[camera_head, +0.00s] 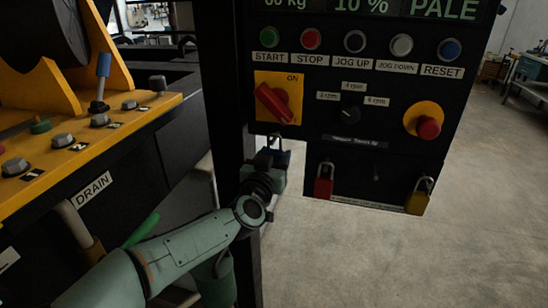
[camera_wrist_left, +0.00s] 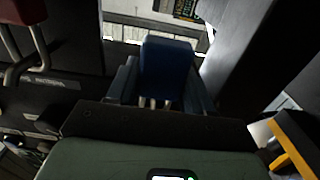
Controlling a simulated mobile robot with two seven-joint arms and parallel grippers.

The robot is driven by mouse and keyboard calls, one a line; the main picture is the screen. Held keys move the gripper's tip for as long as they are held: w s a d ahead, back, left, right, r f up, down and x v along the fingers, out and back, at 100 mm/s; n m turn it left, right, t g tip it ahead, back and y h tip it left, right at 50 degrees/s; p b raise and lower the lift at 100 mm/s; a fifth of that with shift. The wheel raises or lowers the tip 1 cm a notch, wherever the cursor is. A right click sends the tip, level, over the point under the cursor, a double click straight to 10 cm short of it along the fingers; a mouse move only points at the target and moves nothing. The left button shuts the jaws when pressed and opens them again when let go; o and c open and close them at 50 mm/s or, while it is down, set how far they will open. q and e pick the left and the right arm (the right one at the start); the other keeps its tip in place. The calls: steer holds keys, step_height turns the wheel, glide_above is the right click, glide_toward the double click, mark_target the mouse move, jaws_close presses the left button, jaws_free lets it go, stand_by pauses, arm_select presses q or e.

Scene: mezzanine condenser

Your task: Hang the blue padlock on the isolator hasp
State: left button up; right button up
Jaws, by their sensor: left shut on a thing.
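The blue padlock (camera_wrist_left: 168,68) is between the fingers of my left gripper (camera_wrist_left: 163,88), which is shut on it. In the head view the left gripper (camera_head: 274,158) is just below the yellow plate of the isolator, which has a red rotary handle (camera_head: 273,103) beside an ON mark. The padlock is small and dark there (camera_head: 284,157). Part of its shackle shows in the wrist view, partly hidden by the gripper. The hasp is not clearly visible, and I cannot tell whether the shackle touches it. My right gripper is out of view.
A red padlock (camera_head: 323,185) and a yellow padlock (camera_head: 418,200) hang on the lower panel (camera_head: 365,178), right of my gripper. A dark upright post (camera_head: 228,90) stands close on the left. A yellow machine rail (camera_head: 90,140) with bolts lies further left. Open floor shows below the panel.

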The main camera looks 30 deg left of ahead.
arm_select(q)
steer(key=o, duration=1.2)
